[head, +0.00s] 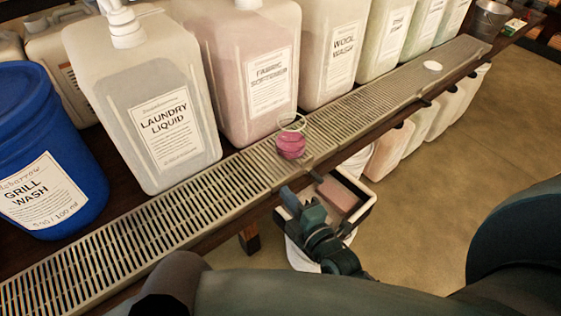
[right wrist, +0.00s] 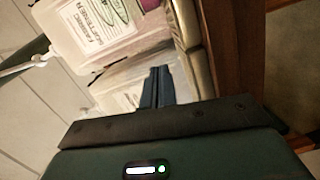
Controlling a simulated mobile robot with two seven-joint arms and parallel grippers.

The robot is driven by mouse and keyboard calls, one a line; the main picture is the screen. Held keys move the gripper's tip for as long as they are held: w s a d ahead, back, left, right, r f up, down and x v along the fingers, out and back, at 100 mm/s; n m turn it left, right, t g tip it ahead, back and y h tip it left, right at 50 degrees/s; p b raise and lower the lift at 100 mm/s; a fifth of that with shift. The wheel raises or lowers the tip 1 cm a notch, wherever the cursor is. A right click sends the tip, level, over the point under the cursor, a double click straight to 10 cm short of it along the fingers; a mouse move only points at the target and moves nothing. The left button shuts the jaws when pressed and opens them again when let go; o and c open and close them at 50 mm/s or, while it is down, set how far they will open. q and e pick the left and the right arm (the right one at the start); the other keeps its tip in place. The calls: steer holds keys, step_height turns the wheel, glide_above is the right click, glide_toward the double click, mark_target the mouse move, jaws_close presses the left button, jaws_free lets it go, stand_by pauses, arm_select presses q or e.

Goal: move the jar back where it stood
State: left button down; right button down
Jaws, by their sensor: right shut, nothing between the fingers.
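A small clear glass jar (head: 291,145) with pink liquid stands upright on the slatted metal drip tray (head: 150,238), in front of the fabric softener container (head: 245,75). My right gripper (head: 300,203) is shut and empty. My left gripper is not in view.
Laundry liquid (head: 165,125), wool wash (head: 335,50) and other pump containers line the back. A blue grill wash bucket (head: 45,150) stands at left. A white disc (head: 432,66) lies on the tray. Several containers (head: 390,150) stand below. Most of the tray is clear.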

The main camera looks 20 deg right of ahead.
mark_target(292, 150)
steer(key=shift+n+t, duration=0.5)
steer(key=shift+n, duration=0.2)
steer(key=w, duration=0.3)
steer(key=w+a, duration=0.1)
steer(key=w, duration=0.7)
steer(key=shift+a+r, duration=0.2)
steer(key=shift+a, duration=0.15)
steer(key=d, duration=0.1)
steer(key=w+d, duration=0.1)
steer(key=d, duration=0.1)
steer(key=shift+d+b, duration=0.1)
steer(key=shift+b, duration=0.25)
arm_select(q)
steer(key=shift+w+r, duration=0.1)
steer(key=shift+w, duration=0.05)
arm_select(e)
steer(key=shift+w+d, duration=0.1)
steer(key=shift+d, duration=0.15)
steer(key=shift+w+d, duration=0.25)
steer(key=shift+d, duration=0.35)
steer(key=shift+w+d, duration=0.25)
steer(key=shift+d, duration=0.35)
steer(key=shift+w+d, duration=0.25)
steer(key=shift+d, duration=0.35)
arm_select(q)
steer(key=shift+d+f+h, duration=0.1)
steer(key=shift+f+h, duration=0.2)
